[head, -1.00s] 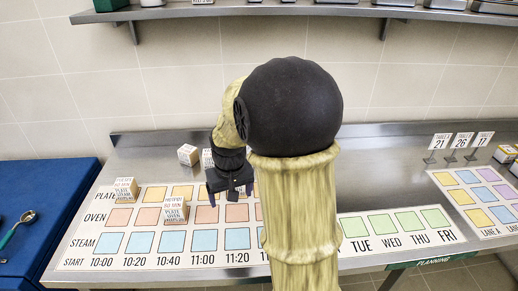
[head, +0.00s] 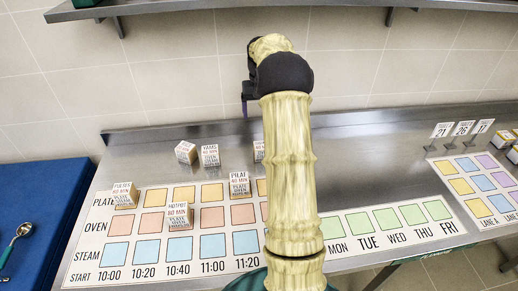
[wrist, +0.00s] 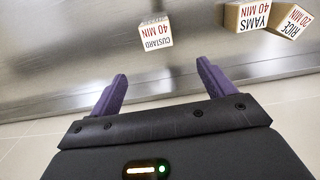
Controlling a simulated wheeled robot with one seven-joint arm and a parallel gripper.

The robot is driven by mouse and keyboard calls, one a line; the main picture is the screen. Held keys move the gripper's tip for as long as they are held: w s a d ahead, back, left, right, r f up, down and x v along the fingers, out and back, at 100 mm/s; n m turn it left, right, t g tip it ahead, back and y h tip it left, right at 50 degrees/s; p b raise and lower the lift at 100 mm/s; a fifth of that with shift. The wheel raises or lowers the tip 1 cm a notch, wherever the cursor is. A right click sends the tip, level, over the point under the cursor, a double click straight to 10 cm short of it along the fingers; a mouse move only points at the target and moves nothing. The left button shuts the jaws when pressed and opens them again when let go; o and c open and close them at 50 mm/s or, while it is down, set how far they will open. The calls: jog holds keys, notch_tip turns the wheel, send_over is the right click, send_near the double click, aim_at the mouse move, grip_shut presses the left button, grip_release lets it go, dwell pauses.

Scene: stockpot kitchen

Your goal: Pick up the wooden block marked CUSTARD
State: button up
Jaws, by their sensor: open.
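The CUSTARD block (wrist: 155,34) is a small pale wooden cube with a white label reading CUSTARD 40 MIN, upside down in the wrist view. It stands on the steel counter, ahead of and between my two purple fingertips, apart from them. My gripper (wrist: 158,80) is open and empty. In the head view, a block partly hidden behind my arm (head: 259,151), right of the YAMS block, seems to be CUSTARD; its label is not readable there. My gripper (head: 244,106) is above the back of the counter, with one purple finger showing.
The YAMS block (wrist: 246,17) and RICE block (wrist: 289,20) stand close together, right of CUSTARD in the wrist view. PULSES (head: 123,194), HOTPOT (head: 179,216) and PILAF (head: 239,185) blocks stand on the chart (head: 125,276). A wall shelf (head: 160,8) runs above.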

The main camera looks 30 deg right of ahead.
jog(key=p, duration=0.1)
send_near(258, 153)
jog(key=d+f, duration=0.1)
jog(key=f, duration=0.1)
jog(key=w+d+f, duration=0.1)
jog(key=f, duration=0.1)
jog(key=w+d+f, duration=0.1)
jog(key=f, duration=0.1)
jog(key=shift+w+f, duration=0.1)
jog(key=shift+w, duration=0.1)
jog(key=shift+f, duration=0.1)
jog(key=f+p, duration=0.1)
jog(key=f, duration=0.1)
jog(key=s+f, duration=0.1)
jog(key=f, duration=0.1)
jog(key=shift+a+p, duration=0.1)
jog(key=shift+p, duration=0.25)
jog(key=shift+f, duration=0.55)
